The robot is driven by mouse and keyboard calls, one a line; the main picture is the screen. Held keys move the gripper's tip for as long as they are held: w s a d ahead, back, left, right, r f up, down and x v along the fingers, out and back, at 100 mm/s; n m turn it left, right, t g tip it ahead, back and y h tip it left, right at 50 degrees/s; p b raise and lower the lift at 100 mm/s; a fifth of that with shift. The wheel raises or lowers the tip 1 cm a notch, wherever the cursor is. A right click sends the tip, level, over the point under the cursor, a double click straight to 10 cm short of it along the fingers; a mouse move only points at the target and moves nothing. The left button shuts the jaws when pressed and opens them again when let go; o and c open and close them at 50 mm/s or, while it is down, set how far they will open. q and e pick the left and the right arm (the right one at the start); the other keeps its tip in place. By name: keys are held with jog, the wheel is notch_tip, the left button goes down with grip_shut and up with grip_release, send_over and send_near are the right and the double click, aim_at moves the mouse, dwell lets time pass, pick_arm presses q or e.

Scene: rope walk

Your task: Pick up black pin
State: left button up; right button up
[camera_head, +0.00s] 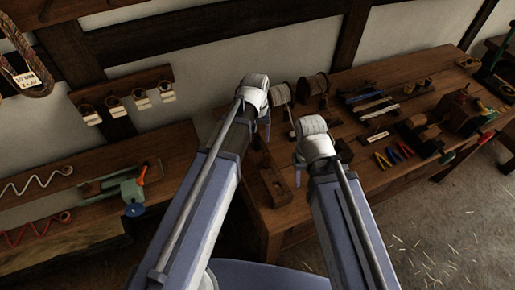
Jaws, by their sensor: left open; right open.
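I cannot single out the black pin for sure at this size. Several slim dark and blue pieces (366,98) lie on the wooden bench (283,217), right of my grippers. My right gripper (300,172) is open and appears empty, above the bench to the right of the left one. My arms and gripper housings hide part of the bench.
Rope spools (314,85) stand at the back of the bench. A wooden block with a hole (274,187) sits at its left end. A dark tool (427,142) and a wooden device (462,115) stand to the right. A lower bench (170,172) is at the left.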

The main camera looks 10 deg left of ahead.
aim_at(257, 147)
pick_arm(q)
notch_tip(257, 147, down, 2)
jog(key=shift+f+b, duration=0.25)
jog(key=shift+b, duration=0.45)
jog(key=shift+r, duration=0.1)
grip_shut()
